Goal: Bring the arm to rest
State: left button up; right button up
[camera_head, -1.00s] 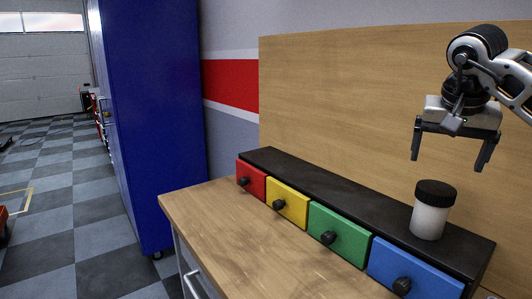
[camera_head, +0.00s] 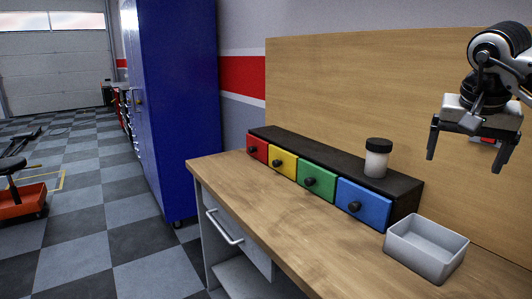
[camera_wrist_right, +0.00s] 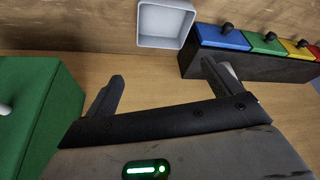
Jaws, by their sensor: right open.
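My right gripper (camera_head: 466,150) is open and empty in the upper right of the head view, raised above the workbench in front of the wooden back panel. It also shows in the right wrist view (camera_wrist_right: 165,85), its two fingers spread apart with nothing between them. The rest of the right arm runs out of the head view at the right edge. My left gripper is in neither view.
A black unit with red, yellow, green and blue drawers (camera_head: 363,203) stands on the workbench (camera_head: 290,230). A white jar with black lid (camera_head: 376,160) stands on it. A grey bin (camera_head: 425,250) sits beside it. A green box (camera_wrist_right: 35,115) shows in the wrist view.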

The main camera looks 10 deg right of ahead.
jog(key=w+a+f+g+y, duration=0.1)
jog(key=a+f+y, duration=0.3)
jog(key=a+f, duration=0.5)
jog(key=w+a+f+y, duration=0.1)
jog(key=a+f+y, duration=0.35)
jog(key=a, duration=0.85)
jog(key=s+a+f+m+t+y, duration=0.1)
jog(key=s+a+m+y, duration=0.3)
jog(key=a+m+y, duration=0.4)
jog(key=s+a+f+m+t+y, duration=0.1)
jog(key=s+a+f+m+y, duration=0.15)
jog(key=a+m+y, duration=0.55)
jog(key=s+d+f+m+t+h, duration=0.1)
jog(key=d+f+m+t+h, duration=0.45)
jog(key=m, duration=1.05)
jog(key=s+d+f+m+t+h, duration=0.15)
jog(key=f+m+t+h, duration=0.65)
jog(key=m, duration=0.9)
jog(key=s+d+f+m+g+h, duration=0.2)
jog(key=s+f+m+g, duration=0.2)
jog(key=s+f+m, duration=0.2)
jog(key=s+d+f+m+g+h, duration=0.3)
jog(key=s+f+m, duration=0.3)
jog(key=f, duration=0.2)
jog(key=shift+s+f+g, duration=0.2)
jog(key=shift+f+g, duration=0.1)
jog(key=shift+g, duration=0.05)
